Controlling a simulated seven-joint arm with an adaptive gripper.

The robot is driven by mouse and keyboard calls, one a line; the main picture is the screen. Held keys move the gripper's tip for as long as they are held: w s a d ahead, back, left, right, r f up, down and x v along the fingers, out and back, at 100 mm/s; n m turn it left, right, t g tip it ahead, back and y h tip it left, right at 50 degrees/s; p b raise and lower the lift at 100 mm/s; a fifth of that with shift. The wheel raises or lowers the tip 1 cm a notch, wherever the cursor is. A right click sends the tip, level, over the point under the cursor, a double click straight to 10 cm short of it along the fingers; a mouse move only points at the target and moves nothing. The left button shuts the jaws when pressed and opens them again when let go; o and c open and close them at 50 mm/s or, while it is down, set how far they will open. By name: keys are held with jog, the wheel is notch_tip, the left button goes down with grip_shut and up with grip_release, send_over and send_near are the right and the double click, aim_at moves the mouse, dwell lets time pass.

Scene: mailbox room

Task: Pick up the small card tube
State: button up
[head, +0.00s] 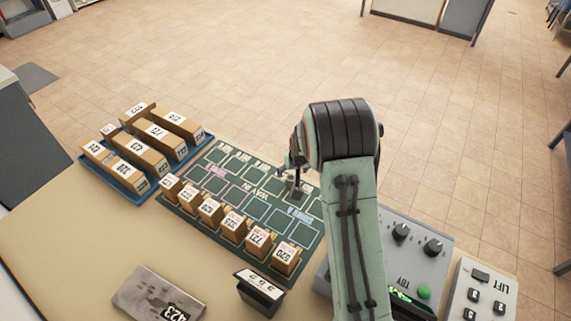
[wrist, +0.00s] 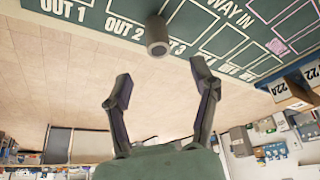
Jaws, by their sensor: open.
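The small card tube (wrist: 157,36) is a short grey-brown cylinder with a dark open end facing the wrist camera. In the wrist view it is at the green mat's (wrist: 220,32) edge, by the OUT 2 and OUT 3 labels. My gripper (wrist: 162,76) is open and empty, its two fingers spread wide. The tube appears just beyond the fingertips, roughly between them, with no visible contact. In the head view my gripper (head: 294,186) is over the far right part of the mat; I cannot pick out the tube there.
Several small numbered boxes (head: 235,222) stand along the mat's near side. A blue tray (head: 128,188) of longer boxes is at left. A control box (head: 425,262) and a LIFT keypad (head: 483,290) are at right.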

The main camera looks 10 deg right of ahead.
aim_at(292, 180)
jog(key=x, duration=0.7)
jog(key=shift+s+f, duration=0.3)
jog(key=shift+f, duration=0.1)
jog(key=c, duration=0.9)
